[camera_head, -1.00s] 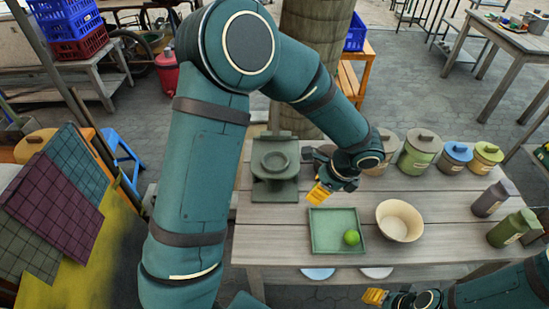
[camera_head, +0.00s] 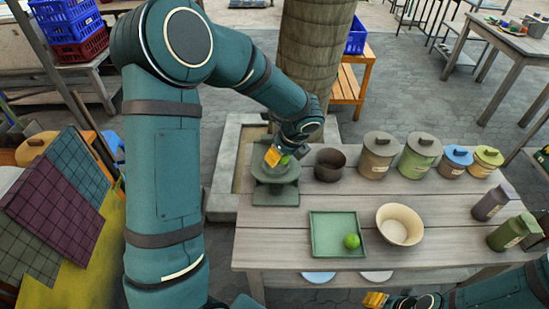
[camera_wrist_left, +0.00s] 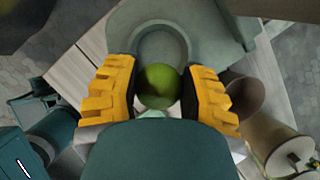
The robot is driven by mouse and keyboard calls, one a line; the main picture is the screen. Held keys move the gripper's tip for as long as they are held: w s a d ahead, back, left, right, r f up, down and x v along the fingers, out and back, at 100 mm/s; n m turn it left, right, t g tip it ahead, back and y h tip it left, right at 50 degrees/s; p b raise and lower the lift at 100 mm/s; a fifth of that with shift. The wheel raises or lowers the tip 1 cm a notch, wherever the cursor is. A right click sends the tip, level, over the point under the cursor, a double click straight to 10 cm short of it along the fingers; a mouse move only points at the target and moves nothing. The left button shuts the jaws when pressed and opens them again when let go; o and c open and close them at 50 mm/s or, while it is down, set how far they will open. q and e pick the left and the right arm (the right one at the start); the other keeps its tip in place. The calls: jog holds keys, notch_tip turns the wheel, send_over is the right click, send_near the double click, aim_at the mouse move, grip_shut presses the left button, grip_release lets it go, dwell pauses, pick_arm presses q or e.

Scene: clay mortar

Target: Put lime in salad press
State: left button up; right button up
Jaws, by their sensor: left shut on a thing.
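My left gripper (camera_head: 276,158) is shut on a green lime (camera_head: 285,160). In the left wrist view the lime (camera_wrist_left: 158,86) sits between the yellow fingers of the gripper (camera_wrist_left: 158,95). It is over the near part of the grey-green salad press (camera_head: 276,194), whose round bowl (camera_wrist_left: 160,44) shows just beyond it. I cannot tell the exact height of the lime above the press. Another lime (camera_head: 351,241) lies in the square green tray (camera_head: 318,252). My right gripper (camera_head: 375,299) is at the bottom edge of the head view, and its finger gap is unclear.
A dark bowl (camera_head: 329,164) stands right of the press. A cream bowl (camera_head: 399,225) is right of the tray. Several lidded jars (camera_head: 420,156) line the back right, and two bottles (camera_head: 511,228) stand at the right edge. The table (camera_head: 285,233) is clear left of the tray.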

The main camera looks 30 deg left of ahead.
pick_arm(q)
jog(key=shift+w+a, duration=0.25)
jog(key=shift+a, duration=0.6)
jog(key=shift+d+b+x, duration=0.15)
jog(key=shift+b+x, duration=0.15)
jog(key=shift+x, duration=0.55)
jog(key=shift+d+b+x, duration=0.2)
jog(key=shift+b+x, duration=0.05)
jog(key=shift+x, duration=0.6)
jog(key=shift+s+f, duration=0.15)
jog(key=shift+f, duration=0.05)
jog(key=shift+f, duration=0.1)
jog(key=o, duration=1.2)
jog(key=shift+c, duration=0.2)
jog(key=shift+r, duration=0.3)
jog(key=p+v, duration=0.2)
jog(key=v, duration=0.9)
jog(key=shift+d+r+p, duration=0.2)
jog(key=shift+r+p, duration=0.1)
jog(key=shift+r, duration=0.05)
